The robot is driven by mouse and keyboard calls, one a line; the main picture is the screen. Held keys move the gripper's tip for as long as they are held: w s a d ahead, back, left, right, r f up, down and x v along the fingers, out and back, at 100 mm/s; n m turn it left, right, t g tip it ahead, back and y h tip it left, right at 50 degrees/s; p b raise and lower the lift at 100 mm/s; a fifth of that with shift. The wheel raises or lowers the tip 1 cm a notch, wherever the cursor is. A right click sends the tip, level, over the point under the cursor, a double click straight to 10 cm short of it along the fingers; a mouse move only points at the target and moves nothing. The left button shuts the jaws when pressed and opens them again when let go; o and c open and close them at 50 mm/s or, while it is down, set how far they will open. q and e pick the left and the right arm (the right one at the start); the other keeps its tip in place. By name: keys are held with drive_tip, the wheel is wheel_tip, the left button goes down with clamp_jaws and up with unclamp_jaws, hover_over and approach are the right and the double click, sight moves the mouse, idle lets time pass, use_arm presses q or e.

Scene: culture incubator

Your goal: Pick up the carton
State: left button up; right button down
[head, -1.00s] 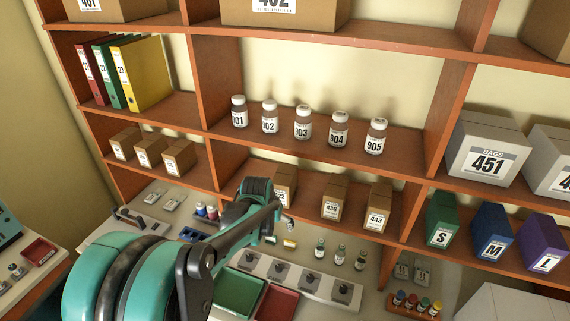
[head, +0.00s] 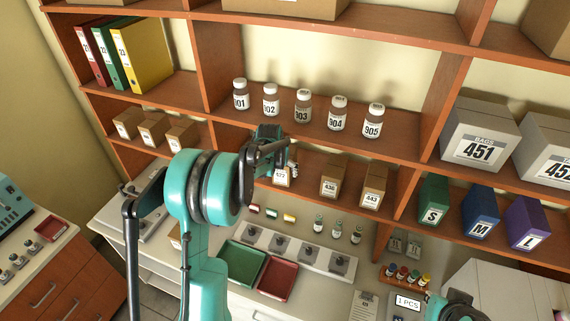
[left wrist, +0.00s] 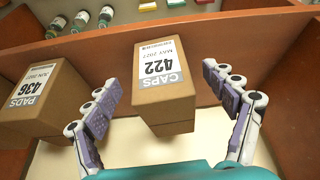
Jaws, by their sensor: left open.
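A small brown carton labelled CAPS 422 (left wrist: 160,85) stands on the shelf, and it shows partly behind my gripper in the head view (head: 281,178). My left gripper (left wrist: 164,88) is open, with one finger on each side of this carton. Gaps show between the fingers and the carton's sides. In the head view my left gripper (head: 272,148) is at the shelf's front, covering the carton's upper part. My right gripper's fingers are not visible.
Carton PADS 436 (left wrist: 38,105) stands close beside one finger. Carton 443 (head: 374,187) is farther right. A wooden divider (left wrist: 290,85) stands near the other finger. Bottles (head: 303,106) stand on the shelf above. Green (head: 243,262) and red (head: 277,278) trays lie on the counter below.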

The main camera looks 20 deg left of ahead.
sight(282, 174)
use_arm(q)
drive_tip(key=x, duration=0.2)
drive_tip(key=p+x, duration=0.1)
drive_tip(key=x, duration=0.2)
drive_tip(key=shift+w+f, duration=0.1)
drive_tip(key=shift+w, duration=0.35)
drive_tip(key=shift+s, duration=0.1)
drive_tip(key=shift+c, duration=0.2)
drive_tip(key=c, duration=1.4)
